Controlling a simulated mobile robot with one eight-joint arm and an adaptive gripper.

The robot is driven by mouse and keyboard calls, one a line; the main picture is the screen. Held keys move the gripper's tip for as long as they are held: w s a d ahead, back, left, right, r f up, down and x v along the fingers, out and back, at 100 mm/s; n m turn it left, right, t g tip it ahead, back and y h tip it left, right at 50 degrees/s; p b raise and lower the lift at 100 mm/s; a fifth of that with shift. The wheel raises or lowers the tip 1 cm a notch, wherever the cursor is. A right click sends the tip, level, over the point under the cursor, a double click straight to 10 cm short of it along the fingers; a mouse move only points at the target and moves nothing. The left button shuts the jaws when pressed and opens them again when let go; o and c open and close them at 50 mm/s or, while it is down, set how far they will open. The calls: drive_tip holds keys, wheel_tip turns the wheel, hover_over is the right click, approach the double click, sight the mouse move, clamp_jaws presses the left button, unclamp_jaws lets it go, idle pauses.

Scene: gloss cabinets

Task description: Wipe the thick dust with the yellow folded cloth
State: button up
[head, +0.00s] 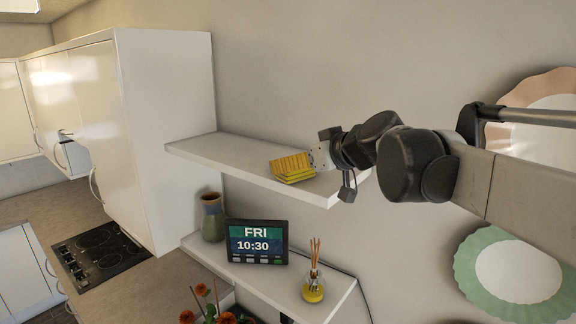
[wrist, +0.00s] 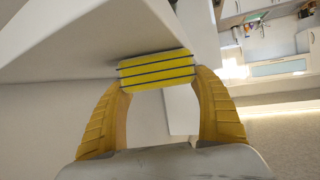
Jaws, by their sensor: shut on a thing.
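The yellow folded cloth (head: 297,179) is at the upper white shelf (head: 222,150), toward its right end. In the wrist view the cloth (wrist: 156,70) shows as a yellow stack with dark lines between its layers. My gripper (head: 282,164) is shut on it. In the wrist view the yellow ribbed fingers of my gripper (wrist: 158,80) hold it from both sides. The cloth is close to the shelf surface; I cannot tell whether it touches. I cannot make out the thick dust in either view.
A lower shelf holds a vase (head: 212,217), a clock display (head: 257,242) and a reed diffuser (head: 313,285). Wall plates (head: 512,276) hang at the right. A tall white cabinet (head: 165,140) stands left of the shelves. The upper shelf's left part is clear.

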drive_tip(key=shift+w+d+f, duration=0.15)
drive_tip(key=shift+w+d, duration=1.1)
drive_tip(key=shift+w, duration=0.3)
drive_tip(key=shift+w+d, duration=0.55)
drive_tip(key=shift+w, duration=0.15)
drive_tip(key=shift+w+d, duration=0.5)
drive_tip(key=shift+w, duration=0.2)
drive_tip(key=shift+w+a, duration=0.45)
drive_tip(key=shift+a, duration=0.35)
drive_tip(key=shift+s+a, duration=1.15)
drive_tip(key=shift+s, duration=0.2)
drive_tip(key=shift+s+a, duration=0.65)
drive_tip(key=shift+s, duration=0.25)
drive_tip(key=shift+s+a, duration=0.65)
drive_tip(key=shift+s, duration=0.25)
drive_tip(key=shift+s+a, duration=0.7)
drive_tip(key=shift+s, duration=0.05)
drive_tip(key=shift+w+a, duration=0.5)
drive_tip(key=shift+w, duration=0.2)
drive_tip(key=shift+w+d, duration=0.4)
drive_tip(key=shift+w, duration=0.2)
drive_tip(key=shift+w+d, duration=0.35)
drive_tip(key=shift+w, duration=0.25)
drive_tip(key=shift+w+d, duration=1.3)
drive_tip(key=shift+w, duration=0.3)
